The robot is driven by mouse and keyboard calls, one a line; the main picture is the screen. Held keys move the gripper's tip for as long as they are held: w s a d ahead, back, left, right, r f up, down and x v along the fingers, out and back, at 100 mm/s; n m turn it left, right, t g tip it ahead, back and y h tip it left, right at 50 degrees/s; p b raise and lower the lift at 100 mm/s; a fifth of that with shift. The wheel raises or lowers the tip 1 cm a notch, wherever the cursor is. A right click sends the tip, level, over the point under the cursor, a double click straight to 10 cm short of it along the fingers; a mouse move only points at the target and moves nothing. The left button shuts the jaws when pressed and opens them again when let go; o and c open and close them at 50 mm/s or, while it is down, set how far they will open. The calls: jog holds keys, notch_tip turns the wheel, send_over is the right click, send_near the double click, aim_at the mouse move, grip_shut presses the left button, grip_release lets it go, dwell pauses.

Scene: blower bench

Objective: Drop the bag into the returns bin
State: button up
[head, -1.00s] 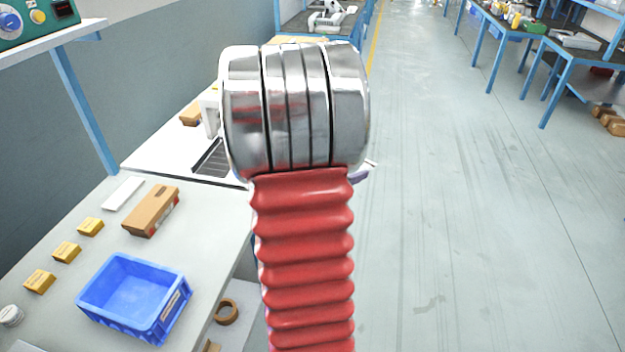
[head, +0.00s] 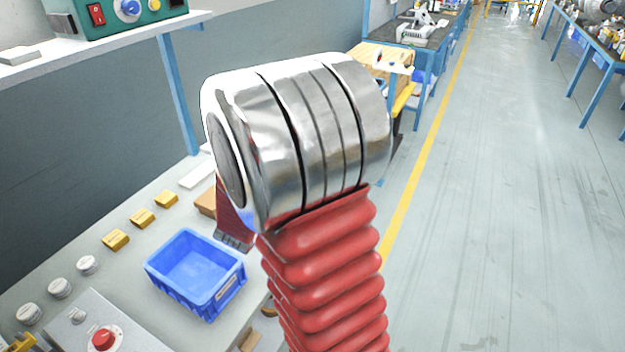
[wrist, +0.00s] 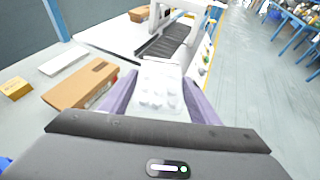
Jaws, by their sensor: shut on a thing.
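My gripper (wrist: 160,86) has purple fingers and is shut on a clear bag (wrist: 160,80) with small white pieces inside, seen in the wrist view. A blue open bin (head: 197,272), the only bin seen on the bench, stands left of my arm in the head view and looks empty. I cannot read its label, so I cannot tell for sure that it is the returns bin. A blue corner of it shows at the lower left of the wrist view (wrist: 5,163).
A cardboard box (wrist: 82,84) and a flat white box (wrist: 65,60) lie on the bench beyond the bin. Several small yellow boxes (head: 142,218) and white round containers line the left. A control box with a red button (head: 104,339) is nearer. The right-hand floor is clear.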

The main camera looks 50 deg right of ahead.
jog(key=w+a+n+t+y, duration=0.2)
jog(key=w+a+n+y, duration=0.1)
jog(key=a, duration=1.1)
jog(key=w+a+f+n+t+y, duration=0.1)
jog(key=w+a+n+t+y, duration=0.1)
jog(key=a, duration=1.2)
jog(key=shift+w+f+n+y, duration=0.2)
jog(key=shift+w+n+y, duration=0.35)
jog(key=shift+n+y, duration=0.5)
jog(key=shift+s, duration=0.15)
